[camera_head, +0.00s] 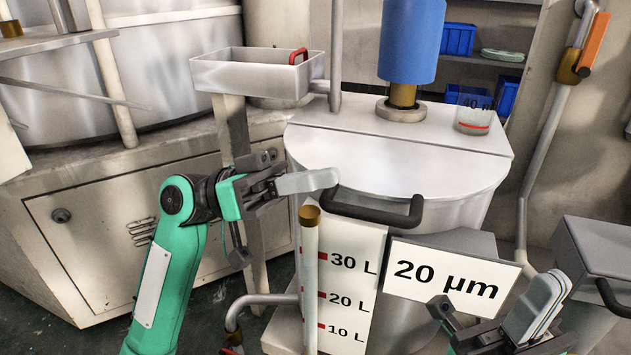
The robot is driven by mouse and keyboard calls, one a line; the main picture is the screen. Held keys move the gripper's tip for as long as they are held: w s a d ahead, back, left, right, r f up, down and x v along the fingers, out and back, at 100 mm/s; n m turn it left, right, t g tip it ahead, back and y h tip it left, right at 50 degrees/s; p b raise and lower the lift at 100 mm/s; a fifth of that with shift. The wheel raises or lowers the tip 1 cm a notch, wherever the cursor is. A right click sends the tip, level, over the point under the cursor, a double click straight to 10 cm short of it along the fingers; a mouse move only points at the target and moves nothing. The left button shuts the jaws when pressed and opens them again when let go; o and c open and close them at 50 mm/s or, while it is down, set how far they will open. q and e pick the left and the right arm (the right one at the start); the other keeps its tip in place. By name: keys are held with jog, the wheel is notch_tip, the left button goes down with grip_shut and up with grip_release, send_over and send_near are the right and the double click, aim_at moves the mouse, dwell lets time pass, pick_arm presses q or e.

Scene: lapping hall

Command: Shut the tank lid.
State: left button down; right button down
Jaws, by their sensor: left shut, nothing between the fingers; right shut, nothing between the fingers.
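The tank (462,214) stands in the middle, with its pale half-round lid (400,168) on top. The lid looks flat over the tank; I see no clear gap under its front edge. Its dark bar handle (372,213) sticks out at the front. My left gripper (328,180) is shut and empty, its fingertips at the lid's front left edge, just above the handle's left end. I cannot tell whether they touch. My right gripper (552,285) is shut and empty at the lower right, in front of the tank and away from the lid.
A blue motor (411,40) and a glass beaker (474,115) stand on the tank's rear top. A grey tray (255,74) with a red-handled item is at the back left. A sight tube (310,270), a litre scale (345,285) and a "20 µm" sign (450,278) stand in front.

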pick_arm(q)
jog(key=shift+s+f+b, duration=0.1)
jog(key=shift+f+b, duration=1.05)
jog(key=shift+f, duration=0.2)
